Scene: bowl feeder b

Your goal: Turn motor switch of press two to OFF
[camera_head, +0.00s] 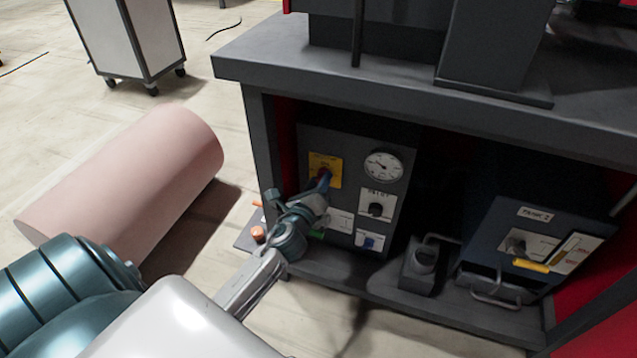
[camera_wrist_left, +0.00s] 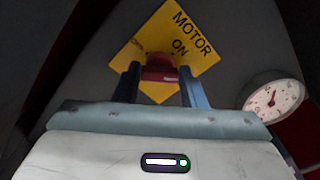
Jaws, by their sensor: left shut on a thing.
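The motor switch is a red knob (camera_wrist_left: 160,74) on a yellow plate (camera_wrist_left: 196,44) marked MOTOR and ON, with smaller lettering at its left that looks like OFF. In the head view the yellow plate (camera_head: 335,169) is at the upper left of a dark control panel (camera_head: 316,140) under the bench. My left gripper (camera_wrist_left: 160,86) has one finger on each side of the red knob and is shut on it. In the head view my left gripper (camera_head: 325,181) reaches the plate and covers much of the knob. My right gripper is out of view.
A round gauge (camera_head: 384,167) and a black selector knob (camera_head: 376,209) sit right of the switch. The bench top (camera_head: 330,75) overhangs the panel. A tank box (camera_head: 535,245) stands at the right. A pink cylinder (camera_head: 135,175) lies on the floor at the left.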

